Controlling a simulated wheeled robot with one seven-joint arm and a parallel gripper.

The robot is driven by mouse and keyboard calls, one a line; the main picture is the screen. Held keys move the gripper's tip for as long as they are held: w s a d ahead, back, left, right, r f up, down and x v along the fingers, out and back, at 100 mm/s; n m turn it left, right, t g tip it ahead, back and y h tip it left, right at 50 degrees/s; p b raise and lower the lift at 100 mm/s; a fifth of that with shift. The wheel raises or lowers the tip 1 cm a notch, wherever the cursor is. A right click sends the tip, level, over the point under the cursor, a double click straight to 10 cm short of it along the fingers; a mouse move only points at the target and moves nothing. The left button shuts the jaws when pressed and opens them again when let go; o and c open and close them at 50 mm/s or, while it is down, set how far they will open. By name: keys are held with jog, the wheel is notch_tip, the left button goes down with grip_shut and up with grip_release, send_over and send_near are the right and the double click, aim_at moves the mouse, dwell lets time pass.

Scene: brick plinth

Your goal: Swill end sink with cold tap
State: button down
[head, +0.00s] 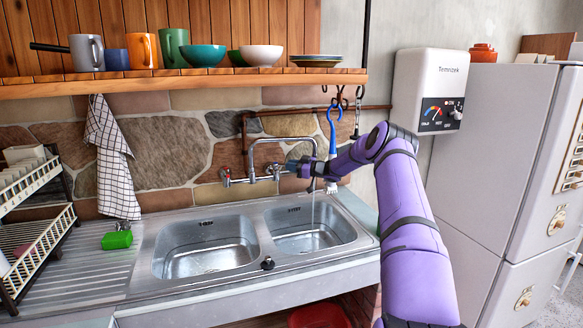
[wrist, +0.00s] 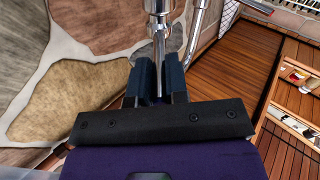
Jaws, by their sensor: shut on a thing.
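The sink unit has a left basin (head: 205,262) and a right basin (head: 308,241) at the end nearer the fridge. The chrome mixer tap (head: 252,160) is on the stone wall, its spout turned over the right basin. A thin pale stream, looking like running water (head: 313,207), falls into that basin. The left tap handle (head: 226,178) has a red mark. My gripper (head: 291,165) is at the right-hand tap. In the wrist view its dark fingers (wrist: 159,84) are shut on a metal tap lever (wrist: 159,45). Its colour mark is hidden.
A water heater (head: 430,90) and a fridge (head: 490,150) stand at the right. A checked towel (head: 112,160), a green sponge (head: 117,239) and a dish rack (head: 35,230) are at the left. A shelf (head: 200,82) with crockery runs above. Utensils hang from hooks beside the spout.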

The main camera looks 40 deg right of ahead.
jog(key=c, duration=1.1)
grip_release()
jog(key=shift+s, duration=0.1)
jog(key=v, duration=1)
jog(key=shift+s+d, duration=0.2)
jog(key=shift+s, duration=0.1)
